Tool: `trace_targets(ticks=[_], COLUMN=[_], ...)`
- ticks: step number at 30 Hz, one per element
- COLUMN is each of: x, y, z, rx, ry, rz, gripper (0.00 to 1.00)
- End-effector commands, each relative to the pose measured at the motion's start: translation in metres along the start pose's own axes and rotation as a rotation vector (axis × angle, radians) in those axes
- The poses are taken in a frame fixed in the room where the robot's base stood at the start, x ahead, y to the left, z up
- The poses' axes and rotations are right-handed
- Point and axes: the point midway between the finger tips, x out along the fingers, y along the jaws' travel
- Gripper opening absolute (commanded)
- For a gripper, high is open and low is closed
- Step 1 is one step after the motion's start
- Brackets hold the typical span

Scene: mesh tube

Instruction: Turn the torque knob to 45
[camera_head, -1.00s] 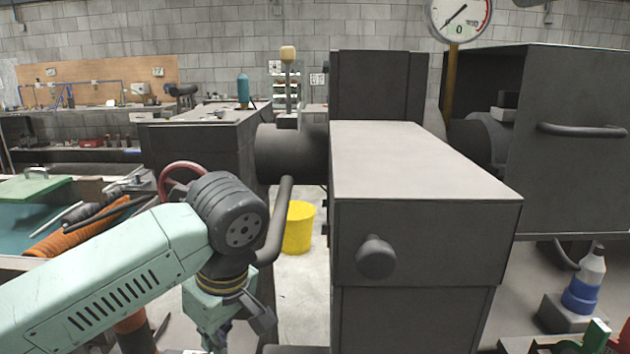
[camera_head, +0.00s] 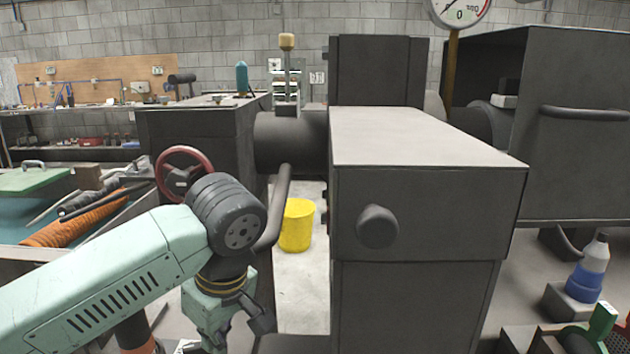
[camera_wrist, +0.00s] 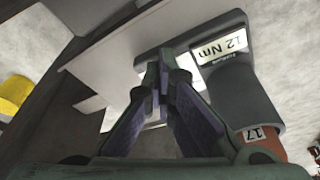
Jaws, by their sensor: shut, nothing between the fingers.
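In the head view my gripper (camera_head: 258,320) hangs low, left of the grey cabinet. The device cannot be made out there.
A grey cabinet (camera_head: 420,215) with a round dark protrusion (camera_head: 377,227) stands in the middle. A red handwheel (camera_head: 183,152) is behind my arm. A yellow bucket (camera_head: 297,225) stands on the floor beyond. A blue-and-white bottle (camera_head: 587,270) is at right.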

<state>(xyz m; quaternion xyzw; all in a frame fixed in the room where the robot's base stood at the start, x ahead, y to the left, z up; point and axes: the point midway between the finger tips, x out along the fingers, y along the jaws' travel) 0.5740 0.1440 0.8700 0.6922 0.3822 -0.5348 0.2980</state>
Motion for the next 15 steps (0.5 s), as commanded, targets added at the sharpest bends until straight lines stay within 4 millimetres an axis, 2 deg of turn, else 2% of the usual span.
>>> trace_targets(ticks=[1,15], x=[0.0044,0.0057], y=[-0.0012,-0.0104], z=[0.0017,0.0046], rx=[0.001,0.0], ry=[-0.007,-0.007], rz=[-0.006,-0.01], gripper=[0.0,0.0])
